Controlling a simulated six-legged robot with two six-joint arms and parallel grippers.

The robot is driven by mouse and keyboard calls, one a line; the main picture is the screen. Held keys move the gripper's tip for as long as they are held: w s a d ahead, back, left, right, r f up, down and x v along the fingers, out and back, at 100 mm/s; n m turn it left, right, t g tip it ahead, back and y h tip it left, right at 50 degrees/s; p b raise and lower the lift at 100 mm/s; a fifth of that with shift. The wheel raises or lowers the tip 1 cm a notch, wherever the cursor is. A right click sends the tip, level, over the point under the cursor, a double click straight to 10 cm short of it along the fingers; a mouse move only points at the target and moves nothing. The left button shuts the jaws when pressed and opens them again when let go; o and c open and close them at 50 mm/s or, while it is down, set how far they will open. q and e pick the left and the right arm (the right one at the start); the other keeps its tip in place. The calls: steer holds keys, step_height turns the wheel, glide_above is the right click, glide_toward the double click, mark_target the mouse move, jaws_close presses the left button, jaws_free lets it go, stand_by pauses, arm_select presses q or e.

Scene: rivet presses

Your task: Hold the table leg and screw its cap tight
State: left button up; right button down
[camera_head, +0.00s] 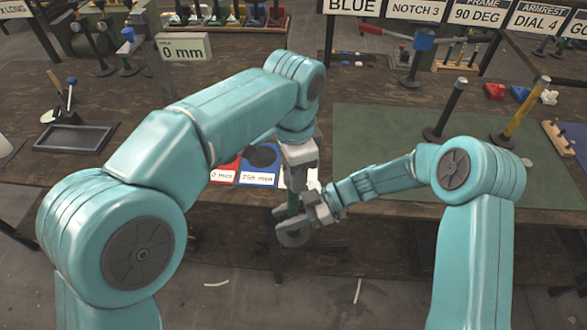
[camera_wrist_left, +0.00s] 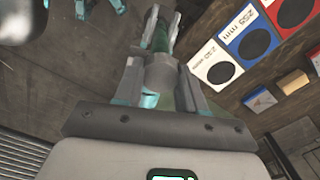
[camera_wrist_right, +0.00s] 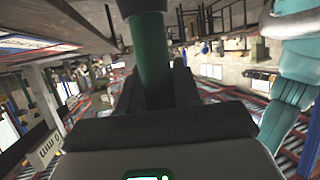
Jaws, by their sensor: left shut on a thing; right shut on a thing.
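The table leg (camera_head: 293,203) is a green tube hanging in the air in front of the bench, roughly upright, with a wide grey disc (camera_head: 293,234) at its lower end. My right gripper (camera_head: 308,213) is shut on the leg from the right; the green tube (camera_wrist_right: 152,60) stands between its fingers in the right wrist view. My left gripper (camera_head: 298,178) is above it, pointing down. In the left wrist view its fingers (camera_wrist_left: 160,85) are shut around a grey round piece, seemingly the cap (camera_wrist_left: 160,72), with green tube (camera_wrist_left: 160,38) beyond. The joint is too small to judge.
The wooden bench (camera_head: 230,110) lies behind the arms, with a green mat (camera_head: 385,130) on the right. Red and blue marked cards (camera_head: 258,165) lie at its front edge. Black and yellow posts (camera_head: 522,112) stand on the mat. The floor in front is mostly clear.

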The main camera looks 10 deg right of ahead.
arm_select(q)
steer(key=m, duration=0.2)
steer(key=shift+m, duration=0.3)
steer(key=o, duration=1.2)
steer(key=shift+o, duration=0.2)
step_height(320, 180, up, 8)
steer(key=shift+f, duration=0.25)
